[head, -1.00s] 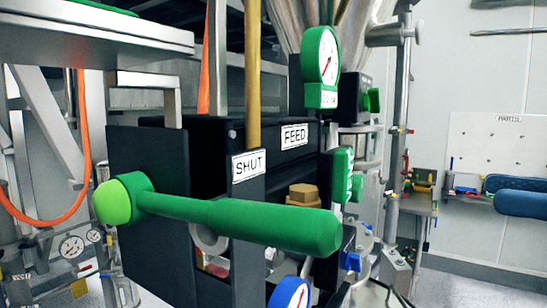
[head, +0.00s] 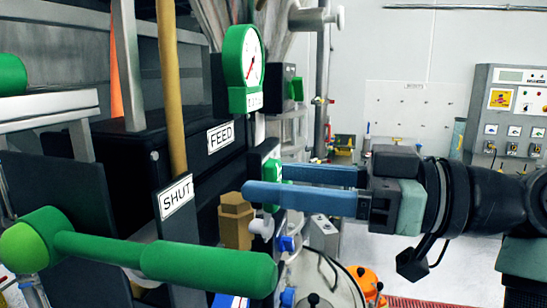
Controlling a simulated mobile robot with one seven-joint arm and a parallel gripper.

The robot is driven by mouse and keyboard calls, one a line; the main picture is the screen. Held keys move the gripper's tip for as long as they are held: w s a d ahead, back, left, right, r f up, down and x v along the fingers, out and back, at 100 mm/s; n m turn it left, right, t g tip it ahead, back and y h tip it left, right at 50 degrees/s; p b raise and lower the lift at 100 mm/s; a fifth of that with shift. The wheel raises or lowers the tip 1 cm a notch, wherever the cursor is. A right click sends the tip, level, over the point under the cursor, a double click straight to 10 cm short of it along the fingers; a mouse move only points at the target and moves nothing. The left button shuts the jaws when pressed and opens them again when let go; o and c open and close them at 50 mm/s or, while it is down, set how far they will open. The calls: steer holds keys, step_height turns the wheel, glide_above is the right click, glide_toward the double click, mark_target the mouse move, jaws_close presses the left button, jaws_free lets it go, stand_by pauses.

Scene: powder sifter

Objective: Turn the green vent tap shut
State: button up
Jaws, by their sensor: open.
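Several green parts are in view, and no readable label says which is the vent tap. A small green knob (head: 295,88) sits on a dark box behind the gauge. A green part with white marks (head: 271,168) is partly hidden behind my gripper's fingers. A large green lever (head: 165,258) points right at the lower left, below the SHUT (head: 175,197) and FEED (head: 220,136) plates. My gripper (head: 266,181) has blue fingers spread apart. It comes in from the right, pointing left, with nothing seen between the fingers. Whether it touches the green part is unclear.
A green-rimmed gauge (head: 243,68) stands above the fingers. A brass hex fitting (head: 235,220), a white knob (head: 262,225) and a blue handle (head: 287,243) are close below them. A grey control panel (head: 510,115) stands at the back right.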

steer(key=shift+w+a+f, duration=0.1)
steer(key=shift+w+a, duration=0.1)
steer(key=shift+a, duration=0.4)
jaws_close()
stand_by(1.1)
